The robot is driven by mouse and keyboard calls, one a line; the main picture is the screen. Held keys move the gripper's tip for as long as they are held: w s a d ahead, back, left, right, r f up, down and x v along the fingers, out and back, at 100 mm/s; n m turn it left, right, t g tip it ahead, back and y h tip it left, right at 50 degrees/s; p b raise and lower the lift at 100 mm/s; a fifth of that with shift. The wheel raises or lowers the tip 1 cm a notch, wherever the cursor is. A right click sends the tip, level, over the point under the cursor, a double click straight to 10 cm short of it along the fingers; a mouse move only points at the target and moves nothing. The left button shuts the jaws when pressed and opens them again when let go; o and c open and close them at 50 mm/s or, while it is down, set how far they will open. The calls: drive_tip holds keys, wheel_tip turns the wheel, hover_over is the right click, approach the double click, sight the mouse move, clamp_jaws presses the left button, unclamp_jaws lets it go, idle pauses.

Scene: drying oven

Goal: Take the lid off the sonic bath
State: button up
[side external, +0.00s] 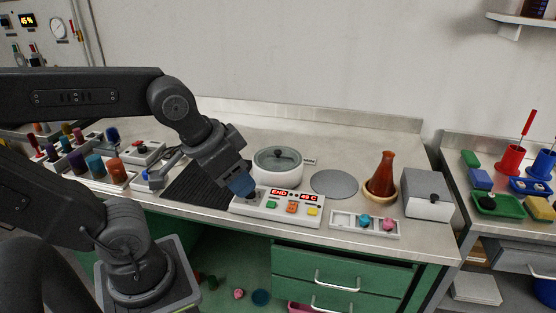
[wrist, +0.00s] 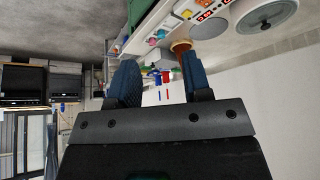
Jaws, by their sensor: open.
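The sonic bath (side external: 277,177) appears to be the round white vessel standing on the bench, left of centre of the grey disc. Its round lid (side external: 268,160), greyish glass with a dark knob, sits on top. The lid also shows in the wrist view (wrist: 265,14) at the top right, beyond the fingers. My gripper (side external: 242,186) is to the left of the bath, near the left end of the control panel, pointing down and right. In the wrist view my gripper (wrist: 158,82) has its two blue fingers apart with nothing between them.
A control panel (side external: 277,207) reading END 49 C lies in front of the bath. A flat grey disc (side external: 334,183), a red-brown flask (side external: 384,172) and a grey box (side external: 429,207) with a black knob stand to the right. A dark ridged mat (side external: 190,185) lies left.

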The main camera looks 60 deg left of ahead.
drive_tip(key=shift+o, duration=0.8)
drive_tip(key=n+g+y, duration=0.3)
drive_tip(key=n+g, duration=0.1)
drive_tip(key=n, duration=0.7)
hover_over(278, 151)
drive_tip(key=d, duration=0.1)
drive_tip(key=f, duration=0.7)
drive_tip(key=s+f, duration=0.1)
drive_tip(key=f, duration=0.2)
drive_tip(key=shift+d+f, duration=0.1)
drive_tip(key=shift+f, duration=0.3)
drive_tip(key=shift+h, duration=0.3)
drive_tip(key=shift+x, duration=3.05)
